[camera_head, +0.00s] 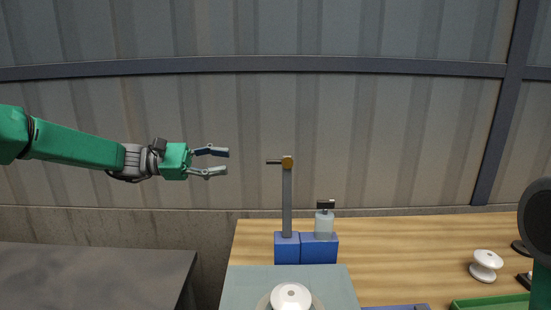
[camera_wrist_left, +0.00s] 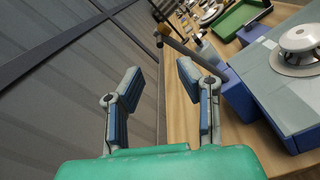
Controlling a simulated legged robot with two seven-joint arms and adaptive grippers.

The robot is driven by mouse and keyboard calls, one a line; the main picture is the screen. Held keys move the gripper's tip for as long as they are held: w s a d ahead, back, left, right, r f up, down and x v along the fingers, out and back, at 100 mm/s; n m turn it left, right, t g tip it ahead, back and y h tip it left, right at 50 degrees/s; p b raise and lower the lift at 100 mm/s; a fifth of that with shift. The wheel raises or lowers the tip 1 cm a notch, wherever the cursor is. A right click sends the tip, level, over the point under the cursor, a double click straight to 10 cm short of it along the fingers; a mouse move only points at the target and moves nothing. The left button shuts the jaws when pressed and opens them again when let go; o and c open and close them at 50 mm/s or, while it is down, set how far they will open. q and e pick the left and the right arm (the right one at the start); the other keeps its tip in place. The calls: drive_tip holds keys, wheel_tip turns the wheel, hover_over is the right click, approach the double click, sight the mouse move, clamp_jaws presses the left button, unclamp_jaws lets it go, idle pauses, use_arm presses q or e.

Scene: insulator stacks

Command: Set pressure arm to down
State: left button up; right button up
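The pressure arm is a grey upright post (camera_head: 287,200) with a yellow pivot (camera_head: 287,162) at its top and a short dark bar (camera_head: 273,161) sticking out to the left, roughly level. It stands on a blue base (camera_head: 287,247). My left gripper (camera_head: 224,161) is open and empty, in the air left of the bar and apart from it. In the left wrist view its two fingers (camera_wrist_left: 158,88) are spread, with the post and its bar (camera_wrist_left: 195,55) beyond them. My right gripper is not seen; only a part of my right arm shows at the right edge.
A white insulator (camera_head: 291,296) sits on a grey-green plate (camera_head: 340,285) in front of the post. A white spool (camera_head: 486,265) and a green tray (camera_head: 490,303) are at right. A grey table (camera_head: 90,270) is at left.

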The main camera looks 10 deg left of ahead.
sight(271, 162)
use_arm(q)
drive_tip(key=w+d, duration=0.1)
drive_tip(key=d, duration=0.3)
drive_tip(key=d+p, duration=0.1)
drive_tip(key=d, duration=0.3)
drive_tip(key=w+d+p, duration=0.1)
drive_tip(key=d, duration=0.3)
drive_tip(key=shift+w+d+f, duration=0.1)
drive_tip(key=shift+w+d, duration=0.2)
drive_tip(key=shift+d, duration=0.05)
drive_tip(key=shift+w+a+f, duration=0.1)
drive_tip(key=shift+a, duration=0.35)
drive_tip(key=shift+w+a+f, duration=0.1)
drive_tip(key=shift+a, duration=0.45)
drive_tip(key=shift+c, duration=1.3)
drive_tip(key=shift+a, duration=0.1)
clamp_jaws()
drive_tip(key=shift+s+d+r, duration=0.1)
drive_tip(key=shift+d+r, duration=0.05)
drive_tip(key=shift+d, duration=0.1)
drive_tip(key=shift+s+d, duration=0.1)
drive_tip(key=shift+s, duration=0.05)
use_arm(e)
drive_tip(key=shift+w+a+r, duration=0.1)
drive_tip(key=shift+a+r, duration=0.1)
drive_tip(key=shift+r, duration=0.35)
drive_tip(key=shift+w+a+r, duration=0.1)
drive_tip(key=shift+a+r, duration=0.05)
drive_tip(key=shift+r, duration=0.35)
